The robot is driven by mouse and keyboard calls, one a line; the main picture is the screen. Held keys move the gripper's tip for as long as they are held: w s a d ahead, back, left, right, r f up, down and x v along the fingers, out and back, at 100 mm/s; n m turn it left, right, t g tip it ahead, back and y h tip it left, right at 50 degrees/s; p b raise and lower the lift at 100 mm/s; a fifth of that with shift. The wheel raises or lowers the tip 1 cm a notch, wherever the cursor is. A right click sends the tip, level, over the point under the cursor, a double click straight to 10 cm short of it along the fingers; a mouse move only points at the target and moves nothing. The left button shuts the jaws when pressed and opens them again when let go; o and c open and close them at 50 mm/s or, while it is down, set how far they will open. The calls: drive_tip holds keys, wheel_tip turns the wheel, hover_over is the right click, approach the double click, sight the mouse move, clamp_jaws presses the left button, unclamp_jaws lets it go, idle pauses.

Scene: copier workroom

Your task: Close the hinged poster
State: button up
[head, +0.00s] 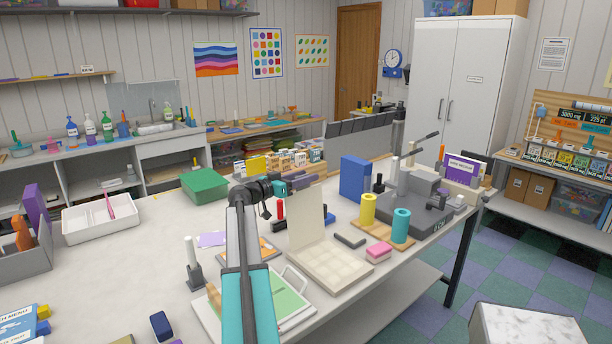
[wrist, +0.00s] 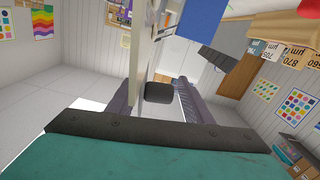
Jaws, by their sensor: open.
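The hinged poster (head: 306,222) looks like a cream folder on the workbench. Its upper leaf stands nearly upright, and its lower leaf (head: 333,266), marked with pale squares, lies flat. My gripper (head: 300,183) is level with the raised leaf's top edge in the head view. In the wrist view, my gripper (wrist: 158,106) is open, one finger at each side. A pale upright panel (wrist: 142,55), likely the raised leaf, shows edge-on between or just beyond the fingers. Whether it touches either finger cannot be told. My arm hides part of the bench behind it.
Near the poster are a black bar (head: 350,241), a pink sponge-like block (head: 379,251), a teal roll (head: 401,226) and a yellow roll (head: 367,210). A blue binder (head: 354,179) stands behind. A green-and-white clipboard (head: 292,300) lies in front. The bench's left middle is fairly clear.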

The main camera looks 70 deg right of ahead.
drive_tip(key=shift+x, duration=0.75)
clamp_jaws()
drive_tip(key=shift+a, duration=0.15)
drive_tip(key=shift+s+b, duration=0.15)
drive_tip(key=shift+b, duration=0.2)
